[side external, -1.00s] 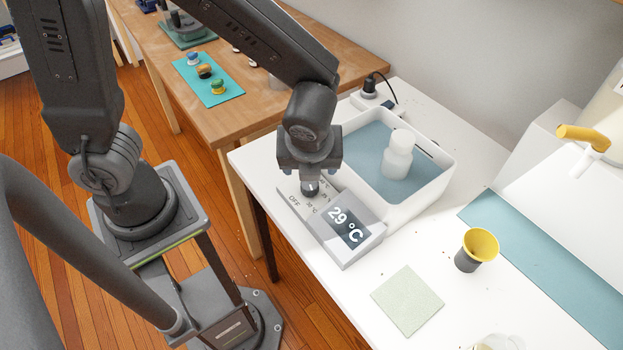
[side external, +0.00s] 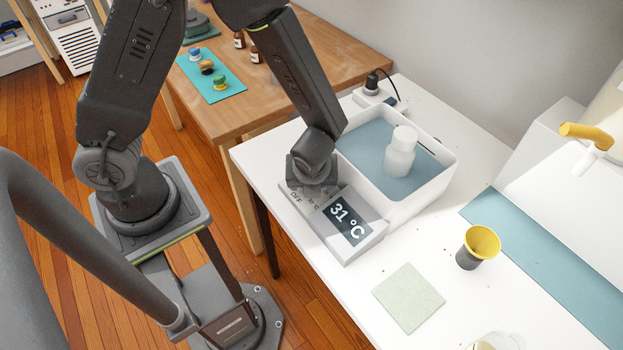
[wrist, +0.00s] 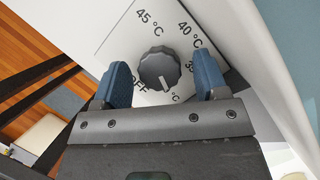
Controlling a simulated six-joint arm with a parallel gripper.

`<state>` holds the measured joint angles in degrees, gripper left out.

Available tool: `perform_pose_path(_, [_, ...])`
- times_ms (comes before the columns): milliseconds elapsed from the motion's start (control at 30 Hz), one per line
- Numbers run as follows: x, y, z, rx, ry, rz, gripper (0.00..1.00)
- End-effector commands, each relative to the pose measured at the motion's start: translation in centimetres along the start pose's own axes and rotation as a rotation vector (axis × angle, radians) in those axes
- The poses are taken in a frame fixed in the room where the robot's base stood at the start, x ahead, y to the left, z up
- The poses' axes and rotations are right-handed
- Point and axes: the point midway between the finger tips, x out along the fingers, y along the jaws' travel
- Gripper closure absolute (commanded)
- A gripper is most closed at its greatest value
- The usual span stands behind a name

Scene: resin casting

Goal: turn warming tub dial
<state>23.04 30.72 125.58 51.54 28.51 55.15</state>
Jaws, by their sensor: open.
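The warming tub (side external: 420,190) is a white box of blue water with a white bottle (side external: 400,152) in it. Its grey control panel (side external: 345,253) faces up at the front, with a display (side external: 347,222) reading 31 °C. In the wrist view the dark ribbed dial (wrist: 159,69) sits on the panel among the printed marks OFF, 40 °C and 45 °C. In the side view my gripper hides the dial.
A yellow funnel-like cup (side external: 479,246) and a pale green square mat (side external: 408,298) are on the white table to the right. A plug and socket (side external: 371,92) stand behind the tub. A wooden bench (side external: 290,50) with a teal mat (side external: 211,76) is at the back.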

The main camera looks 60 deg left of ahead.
Motion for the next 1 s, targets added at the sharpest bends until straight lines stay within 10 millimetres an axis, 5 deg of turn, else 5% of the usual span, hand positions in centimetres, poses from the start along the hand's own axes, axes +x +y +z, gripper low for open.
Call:
perform_pose_path(167, [-0.01,-0.02,0.01,0.0,0.0,0.0,0.33])
perform_pose_path(700, [-0.05,-0.04,0.01,0.0,0.0,-0.001,0.82])
perform_pose_path(1000, [-0.06,-0.07,0.01,-0.005,0.0,0.001,0.83])
